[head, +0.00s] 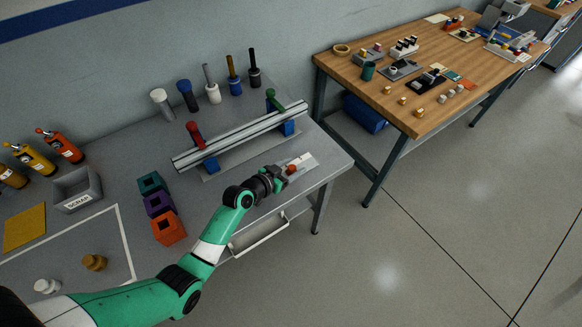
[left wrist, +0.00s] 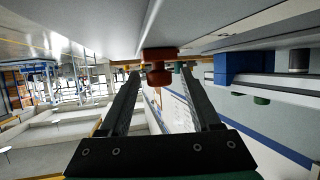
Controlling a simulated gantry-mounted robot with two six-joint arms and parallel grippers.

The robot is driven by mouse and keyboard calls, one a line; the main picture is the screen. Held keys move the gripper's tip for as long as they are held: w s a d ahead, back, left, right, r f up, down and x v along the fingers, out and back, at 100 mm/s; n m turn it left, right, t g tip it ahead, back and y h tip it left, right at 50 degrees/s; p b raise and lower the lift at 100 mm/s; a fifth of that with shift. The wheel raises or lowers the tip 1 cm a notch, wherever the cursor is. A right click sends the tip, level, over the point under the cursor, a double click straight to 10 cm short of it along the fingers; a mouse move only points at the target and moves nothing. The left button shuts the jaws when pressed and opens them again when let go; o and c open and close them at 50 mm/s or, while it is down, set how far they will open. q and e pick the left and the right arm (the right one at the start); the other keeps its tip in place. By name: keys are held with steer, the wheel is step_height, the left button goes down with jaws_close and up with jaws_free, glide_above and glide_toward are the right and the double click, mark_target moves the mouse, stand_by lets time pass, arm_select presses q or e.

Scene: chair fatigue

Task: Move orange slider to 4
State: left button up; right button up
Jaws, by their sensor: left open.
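The orange slider knob (head: 292,168) sits on a white scale plate (head: 304,160) at the right front end of the grey bench. The number marks are too small to read. My left gripper (head: 284,172) is at the knob, over the near left part of the plate, and partly hides both. In the left wrist view the knob (left wrist: 160,72) shows between the tips of the open left gripper (left wrist: 160,78), with gaps on both sides. I cannot tell whether the fingertips reach past it. My right gripper is not in view.
A rail with a red handle (head: 194,133) and a green handle (head: 275,99) stands behind the plate. Orange (head: 168,228), purple and teal blocks stand left of my left arm. An open drawer (head: 260,236) juts from the bench front. A wooden table (head: 440,110) stands beyond.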

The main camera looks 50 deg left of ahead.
arm_select(q)
steer(key=p+v, duration=0.3)
steer(key=v, duration=0.7)
steer(key=shift+s+r+p, duration=0.25)
steer(key=shift+p, duration=0.1)
steer(key=shift+s+d+r, duration=0.1)
steer(key=shift+s+r, duration=0.05)
steer(key=shift+s, duration=0.35)
